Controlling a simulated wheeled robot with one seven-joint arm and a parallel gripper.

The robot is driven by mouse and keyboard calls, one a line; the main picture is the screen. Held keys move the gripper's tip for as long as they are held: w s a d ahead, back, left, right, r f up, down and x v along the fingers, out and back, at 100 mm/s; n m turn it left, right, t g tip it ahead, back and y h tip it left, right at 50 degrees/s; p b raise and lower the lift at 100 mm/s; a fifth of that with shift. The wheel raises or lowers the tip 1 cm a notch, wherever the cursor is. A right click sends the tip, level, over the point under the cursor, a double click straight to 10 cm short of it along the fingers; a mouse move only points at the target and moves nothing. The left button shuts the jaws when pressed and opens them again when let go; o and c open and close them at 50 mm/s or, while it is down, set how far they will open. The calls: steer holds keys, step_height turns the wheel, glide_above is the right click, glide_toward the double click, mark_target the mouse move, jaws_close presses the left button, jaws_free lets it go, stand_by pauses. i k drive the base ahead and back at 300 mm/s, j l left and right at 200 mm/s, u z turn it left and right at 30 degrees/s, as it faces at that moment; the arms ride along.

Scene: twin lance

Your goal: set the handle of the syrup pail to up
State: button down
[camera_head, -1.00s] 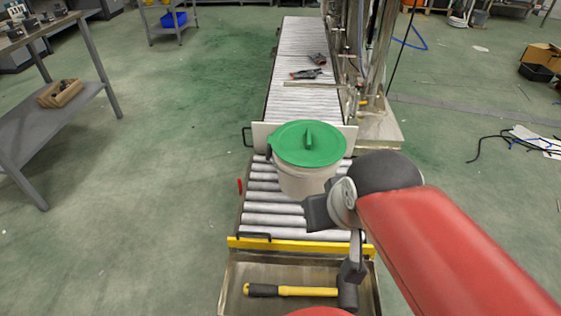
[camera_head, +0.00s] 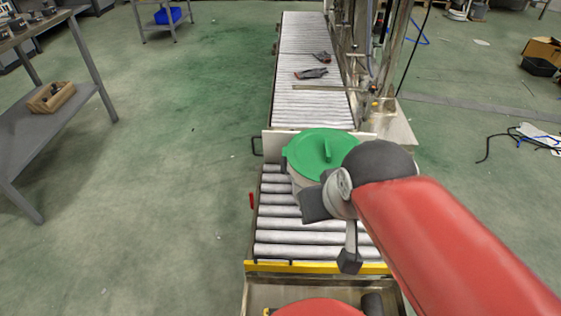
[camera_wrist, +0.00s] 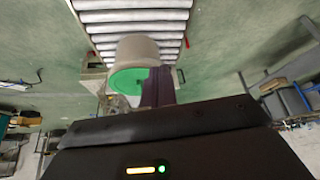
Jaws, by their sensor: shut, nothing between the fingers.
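The syrup pail (camera_head: 300,184) is a white tub with a green lid (camera_head: 312,147) that has a raised green grip. It stands upright on the near roller section. My arm covers its right and front side in the head view. I cannot make out the pail's carrying handle or how it lies. In the wrist view the pail (camera_wrist: 138,48) appears upside down, its green lid toward the bottom. My gripper (camera_wrist: 158,84) is shut and empty, its dark fingers overlapping the pail's right edge there. I cannot tell whether they touch it. The gripper is not clear in the head view.
The roller conveyor (camera_head: 285,222) runs away from me, with dark gloves (camera_head: 311,73) on its far section. A yellow bar (camera_head: 300,267) crosses its near end above a tray. A machine frame stands at the right. A grey table (camera_head: 45,115) is at the left, with open floor between.

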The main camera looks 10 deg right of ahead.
mark_target(283, 160)
steer(key=i+j, duration=0.1)
steer(key=j, duration=0.25)
steer(key=i+j, duration=0.1)
steer(key=j, duration=0.25)
steer(key=i+j, duration=0.1)
steer(key=j, duration=0.3)
steer(key=i+j, duration=0.1)
steer(key=j, duration=0.25)
steer(key=i+j+u, duration=0.1)
steer(key=j, duration=0.25)
